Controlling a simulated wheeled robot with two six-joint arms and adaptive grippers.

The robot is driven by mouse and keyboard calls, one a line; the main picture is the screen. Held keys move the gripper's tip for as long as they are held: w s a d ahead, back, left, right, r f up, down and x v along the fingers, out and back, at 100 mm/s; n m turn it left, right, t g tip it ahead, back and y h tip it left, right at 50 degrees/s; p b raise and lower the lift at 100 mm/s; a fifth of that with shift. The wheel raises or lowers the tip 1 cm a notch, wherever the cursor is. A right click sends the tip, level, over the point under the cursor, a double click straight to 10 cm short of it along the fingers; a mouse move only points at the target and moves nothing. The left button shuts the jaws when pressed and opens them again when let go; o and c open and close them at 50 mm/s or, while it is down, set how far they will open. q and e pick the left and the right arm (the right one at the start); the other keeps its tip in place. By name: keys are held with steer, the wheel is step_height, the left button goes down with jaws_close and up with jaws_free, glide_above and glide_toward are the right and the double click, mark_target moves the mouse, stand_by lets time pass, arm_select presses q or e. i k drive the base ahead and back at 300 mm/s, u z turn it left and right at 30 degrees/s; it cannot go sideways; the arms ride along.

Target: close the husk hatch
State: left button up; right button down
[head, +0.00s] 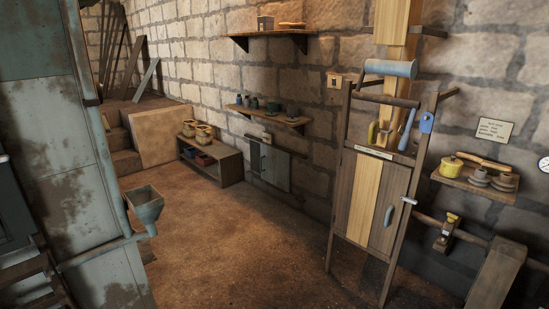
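No part in view carries a readable husk hatch name, so I cannot tell for sure which one it is. A tall wooden cabinet (374,200) stands on legs at the right, with a plank front, a blue-grey handle (388,216) and a small metal latch piece (409,201) at its right edge. Its front looks flush, but I cannot tell whether it is latched. A grey panel with a dark handle (270,164) is low on the back wall; whether it is fully shut is unclear. Neither of my grippers shows in the head view.
A rusty teal machine (60,150) with a hopper (145,205) fills the left. A low shelf (210,160) with pots stands by the wall. A wall shelf (474,181) with a yellow pot is at the right. The brown floor (235,240) between is clear.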

mark_target(274, 164)
steer(key=u, duration=0.25)
steer(key=i, duration=3.2)
steer(key=u, duration=0.2)
steer(key=i, duration=3.15)
steer(key=z, duration=0.1)
